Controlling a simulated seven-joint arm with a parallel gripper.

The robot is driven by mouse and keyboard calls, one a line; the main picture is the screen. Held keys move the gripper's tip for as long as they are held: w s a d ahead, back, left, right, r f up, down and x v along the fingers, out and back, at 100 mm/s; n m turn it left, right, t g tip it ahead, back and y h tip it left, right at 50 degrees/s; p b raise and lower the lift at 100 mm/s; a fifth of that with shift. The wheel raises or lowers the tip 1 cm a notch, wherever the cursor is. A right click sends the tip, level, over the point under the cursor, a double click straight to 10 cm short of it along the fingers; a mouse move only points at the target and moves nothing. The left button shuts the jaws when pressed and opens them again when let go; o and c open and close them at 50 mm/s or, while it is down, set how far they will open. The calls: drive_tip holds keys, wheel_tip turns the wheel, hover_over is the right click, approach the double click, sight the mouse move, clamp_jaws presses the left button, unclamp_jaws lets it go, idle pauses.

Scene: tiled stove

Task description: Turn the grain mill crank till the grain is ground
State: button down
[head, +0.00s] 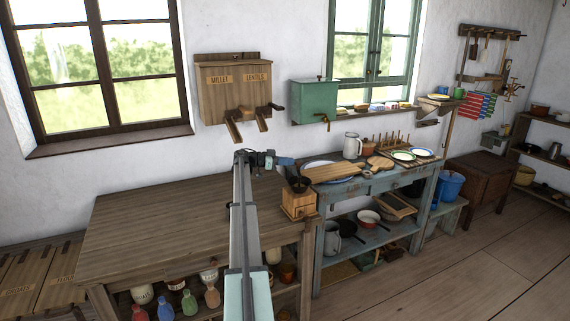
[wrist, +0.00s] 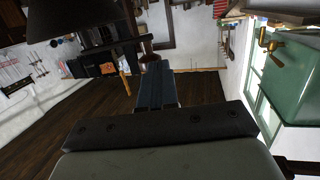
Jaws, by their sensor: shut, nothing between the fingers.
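The grain mill (head: 298,203) is a wooden box with a dark hopper on top. It stands at the right end of the brown wooden table, just right of my arm in the head view. Its crank is not clear there, as my arm and the dark hopper crowd that spot. My gripper (head: 286,161) is above the mill, apart from its box. In the wrist view, my gripper (wrist: 155,88) has its fingers together with nothing between them. A large dark shape fills that view's upper left; I cannot tell whether it is part of the mill.
The brown table (head: 150,225) is bare left of my arm. The blue workbench (head: 345,187) to the right holds boards, plates and a jug. A wooden millet and lentils dispenser (head: 235,90) and a green tank (head: 314,102) hang on the wall behind.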

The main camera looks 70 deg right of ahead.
drive_tip(key=shift+m+g+y, duration=0.4)
drive_tip(key=shift+m+y, duration=0.2)
drive_tip(key=shift+y, duration=0.1)
drive_tip(key=shift+s+d, duration=0.85)
drive_tip(key=shift+s, duration=0.15)
drive_tip(key=shift+s+d, duration=0.8)
drive_tip(key=shift+s, duration=0.2)
drive_tip(key=shift+s, duration=0.1)
